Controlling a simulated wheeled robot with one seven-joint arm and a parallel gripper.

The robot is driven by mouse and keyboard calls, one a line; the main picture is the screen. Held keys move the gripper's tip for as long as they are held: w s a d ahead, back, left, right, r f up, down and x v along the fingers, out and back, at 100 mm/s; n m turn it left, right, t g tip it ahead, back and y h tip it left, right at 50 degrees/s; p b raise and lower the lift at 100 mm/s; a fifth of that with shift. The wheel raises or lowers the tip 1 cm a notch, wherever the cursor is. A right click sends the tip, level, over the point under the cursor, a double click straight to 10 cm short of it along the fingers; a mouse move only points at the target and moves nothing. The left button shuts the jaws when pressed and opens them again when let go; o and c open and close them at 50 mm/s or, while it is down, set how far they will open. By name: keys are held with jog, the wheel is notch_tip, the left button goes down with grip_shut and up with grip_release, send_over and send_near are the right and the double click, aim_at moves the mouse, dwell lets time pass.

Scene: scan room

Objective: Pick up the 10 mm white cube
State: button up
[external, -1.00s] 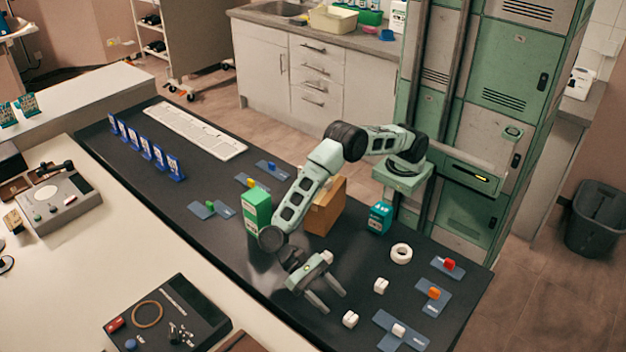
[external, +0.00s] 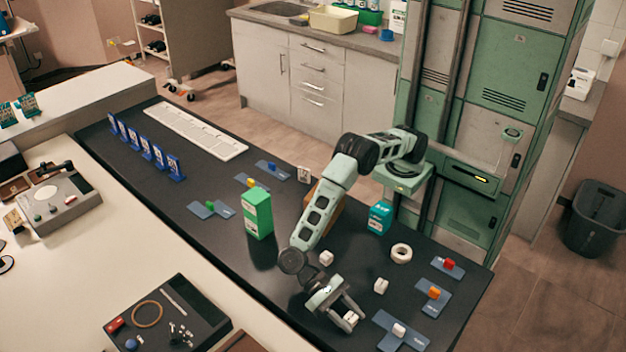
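Several small white cubes lie on the dark bench. One white cube (external: 351,317) is near the front edge, between the fingertips of my gripper (external: 356,322). The fingers look spread on either side of it, and I cannot see whether they touch it. Another white cube (external: 326,258) lies behind my gripper, and a third white cube (external: 381,286) lies to its right. One more white cube (external: 398,329) sits on a blue-grey labelled plate (external: 413,340). The cubes' sizes are too small to read here.
A green box (external: 258,213) stands left of my arm, with a brown box (external: 334,212) partly behind the arm. A teal container (external: 380,217) and a white tape roll (external: 401,253) stand to the right. Plates with a red cube (external: 449,263) and an orange cube (external: 434,292) lie near the right edge.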

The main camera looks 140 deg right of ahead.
jog(key=c, duration=0.6)
jog(key=shift+r, duration=0.1)
